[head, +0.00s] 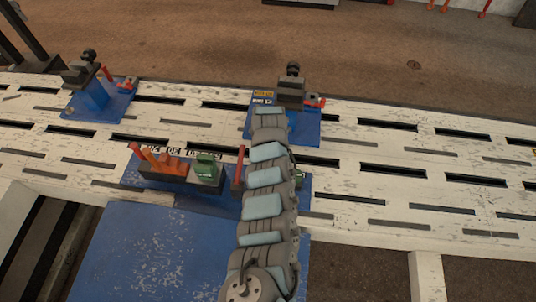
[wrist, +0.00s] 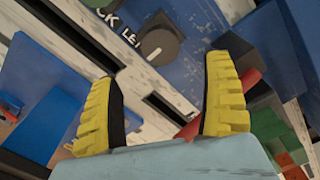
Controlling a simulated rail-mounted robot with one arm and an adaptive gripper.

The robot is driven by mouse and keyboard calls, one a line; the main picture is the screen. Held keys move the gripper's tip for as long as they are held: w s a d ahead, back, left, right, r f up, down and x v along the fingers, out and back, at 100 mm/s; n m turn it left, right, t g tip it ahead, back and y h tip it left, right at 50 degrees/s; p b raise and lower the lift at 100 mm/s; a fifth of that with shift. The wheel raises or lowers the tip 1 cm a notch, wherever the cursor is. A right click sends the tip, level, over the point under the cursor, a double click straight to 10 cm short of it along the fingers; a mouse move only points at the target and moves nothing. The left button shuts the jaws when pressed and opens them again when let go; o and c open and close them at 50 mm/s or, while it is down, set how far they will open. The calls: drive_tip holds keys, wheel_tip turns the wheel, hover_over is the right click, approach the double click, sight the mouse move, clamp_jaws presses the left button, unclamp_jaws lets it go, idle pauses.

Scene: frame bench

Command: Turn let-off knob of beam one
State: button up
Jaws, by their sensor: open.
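In the wrist view a round dark knob (wrist: 158,45) with a lighter grey face sits on a worn blue panel. Partly cut white lettering beside it reads "CK" and "LE". My gripper (wrist: 163,68) has two yellow ribbed fingers, spread wide and empty. The knob shows beyond the fingertips, between them and a little toward the top; I see no contact. In the head view my arm hides the gripper and I cannot make out the knob. A blue plate (head: 309,128) with a dark block and a small yellow label stands at the arm's far end.
A white slotted bench (head: 400,200) runs across the head view. A dark block with orange levers (head: 165,162) and a green part (head: 206,168) stands left of my arm. Another blue fixture (head: 98,98) is at the far left. The right side of the bench is clear.

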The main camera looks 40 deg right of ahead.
drive_tip(key=shift+a+r, duration=0.1)
drive_tip(key=shift+r, duration=1.65)
drive_tip(key=shift+w+f, duration=0.1)
